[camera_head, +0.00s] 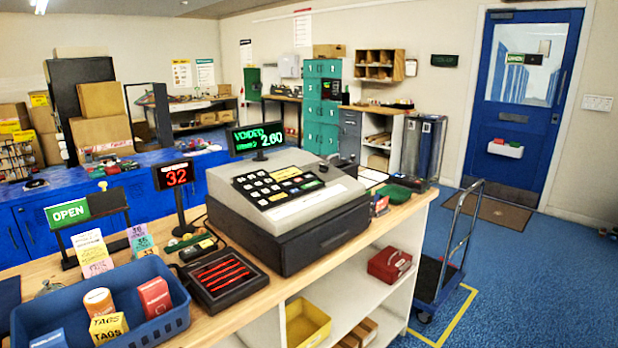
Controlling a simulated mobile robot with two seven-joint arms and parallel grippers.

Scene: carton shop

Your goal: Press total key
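A grey cash register (290,205) stands on the wooden counter with its sloped keypad (280,186) facing up. The keypad has several pale keys, a wide yellow key (285,173) and a green key (311,185). The key labels are too small to read, so I cannot tell which one is the total key. The register's display (257,138) shows green text with "VOIDED" and "2.60". The cash drawer front below the keypad looks closed. Neither of my grippers is in view.
A blue basket (100,300) with small boxes and a black tray (222,278) of red pens lie left of the register. A red "32" sign (174,175) and a green OPEN sign (67,213) stand behind them. A hand cart (440,270) stands right of the counter.

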